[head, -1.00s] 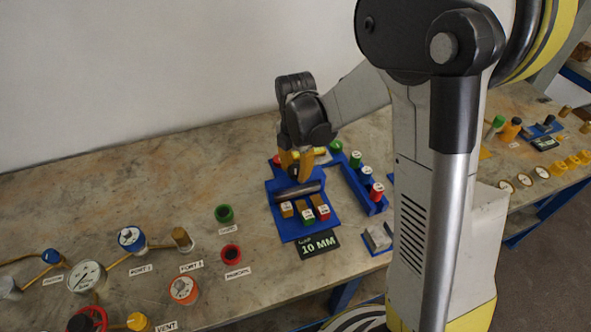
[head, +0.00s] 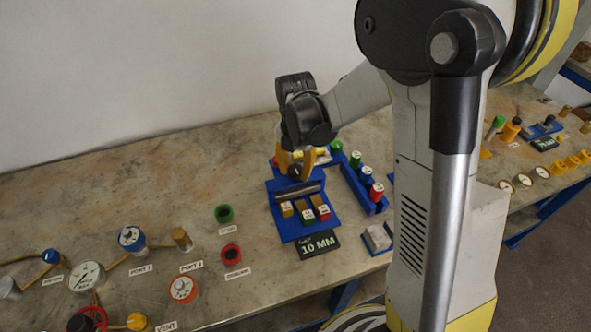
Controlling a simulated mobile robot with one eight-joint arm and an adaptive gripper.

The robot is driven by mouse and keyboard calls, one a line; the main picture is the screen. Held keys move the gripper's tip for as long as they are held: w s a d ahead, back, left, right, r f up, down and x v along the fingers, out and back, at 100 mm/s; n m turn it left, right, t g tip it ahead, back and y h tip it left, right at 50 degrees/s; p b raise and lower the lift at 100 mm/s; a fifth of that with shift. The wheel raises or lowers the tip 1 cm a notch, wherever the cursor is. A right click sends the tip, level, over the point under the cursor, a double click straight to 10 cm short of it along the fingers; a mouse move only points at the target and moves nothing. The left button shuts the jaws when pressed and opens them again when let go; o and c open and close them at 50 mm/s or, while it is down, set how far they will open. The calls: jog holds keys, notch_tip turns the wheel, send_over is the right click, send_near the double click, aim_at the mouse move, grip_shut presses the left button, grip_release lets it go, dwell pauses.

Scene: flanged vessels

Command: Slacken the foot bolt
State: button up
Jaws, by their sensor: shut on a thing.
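A blue fixture (head: 291,231) stands on the bench with a grey horizontal cylinder (head: 298,190) across it. Several coloured caps with white tops, including a red one (head: 323,213), sit in its front part. My gripper (head: 296,172), with yellow fingers, points down at the fixture's far part, just behind the grey cylinder. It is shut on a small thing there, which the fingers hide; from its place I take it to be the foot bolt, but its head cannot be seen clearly.
A blue rack (head: 362,190) with green, blue and red capped pegs stands close on the right. A black "10 MM" plate (head: 318,244) lies in front. Gauge (head: 86,277), pipes and labelled ports fill the left front. The bench at back left is bare.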

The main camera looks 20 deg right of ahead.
aim_at(296, 169)
jog(key=o, duration=1.2)
jog(key=shift+o, duration=0.2)
notch_tip(296, 169, up, 12)
